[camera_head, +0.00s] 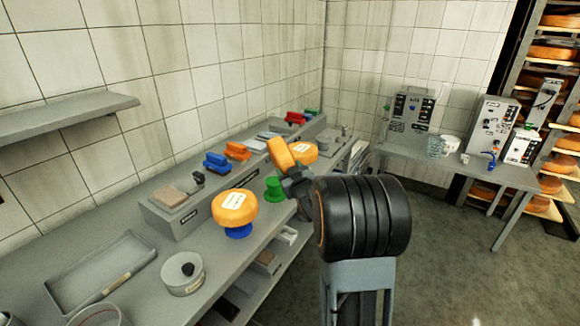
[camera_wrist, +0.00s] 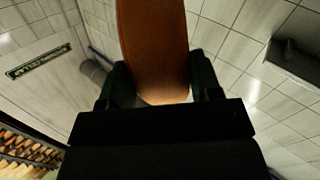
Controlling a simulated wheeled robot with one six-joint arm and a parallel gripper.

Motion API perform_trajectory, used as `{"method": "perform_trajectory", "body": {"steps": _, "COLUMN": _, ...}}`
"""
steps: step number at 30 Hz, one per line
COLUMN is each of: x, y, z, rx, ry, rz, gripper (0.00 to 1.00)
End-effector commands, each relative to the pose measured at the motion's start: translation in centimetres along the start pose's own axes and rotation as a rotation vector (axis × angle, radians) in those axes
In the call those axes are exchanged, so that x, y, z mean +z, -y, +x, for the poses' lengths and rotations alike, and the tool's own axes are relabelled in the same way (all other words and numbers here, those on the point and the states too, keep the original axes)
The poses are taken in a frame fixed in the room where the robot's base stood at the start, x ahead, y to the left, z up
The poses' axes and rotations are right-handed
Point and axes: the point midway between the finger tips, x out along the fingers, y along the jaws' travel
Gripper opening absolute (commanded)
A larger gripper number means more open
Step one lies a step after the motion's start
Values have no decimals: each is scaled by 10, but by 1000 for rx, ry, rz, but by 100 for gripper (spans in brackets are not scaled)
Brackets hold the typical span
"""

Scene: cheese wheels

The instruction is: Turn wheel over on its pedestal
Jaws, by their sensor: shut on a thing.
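My gripper (camera_head: 290,172) is shut on an orange cheese wheel (camera_head: 279,153) and holds it tilted up on edge, above and apart from the green pedestal (camera_head: 274,189). The green pedestal's top is bare. In the wrist view the held wheel (camera_wrist: 153,45) stands edge-on between the two dark fingers of my gripper (camera_wrist: 158,82). A second wheel (camera_head: 234,207) with a white label up lies flat on a blue pedestal (camera_head: 238,231). A third labelled wheel (camera_head: 304,151) is partly hidden behind the held wheel; its support is hidden.
The grey bench (camera_head: 150,245) runs along the tiled wall. Blue (camera_head: 216,162), orange (camera_head: 238,151) and red (camera_head: 295,118) items stand on a raised ledge behind the pedestals. A round tin (camera_head: 182,276) and a tray (camera_head: 100,270) lie at the near left. A cheese rack (camera_head: 555,95) is far right.

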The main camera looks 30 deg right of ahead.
Motion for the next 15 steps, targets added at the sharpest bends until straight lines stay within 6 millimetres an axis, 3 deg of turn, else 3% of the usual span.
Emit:
{"method": "perform_trajectory", "body": {"steps": 1, "x": -7, "y": -2, "z": 1, "rx": 1, "ry": -9, "rz": 21, "gripper": 1}}
{"method": "perform_trajectory", "body": {"steps": 15, "x": -7, "y": 0, "z": 1, "rx": 0, "ry": -9, "rz": 249, "gripper": 1}}
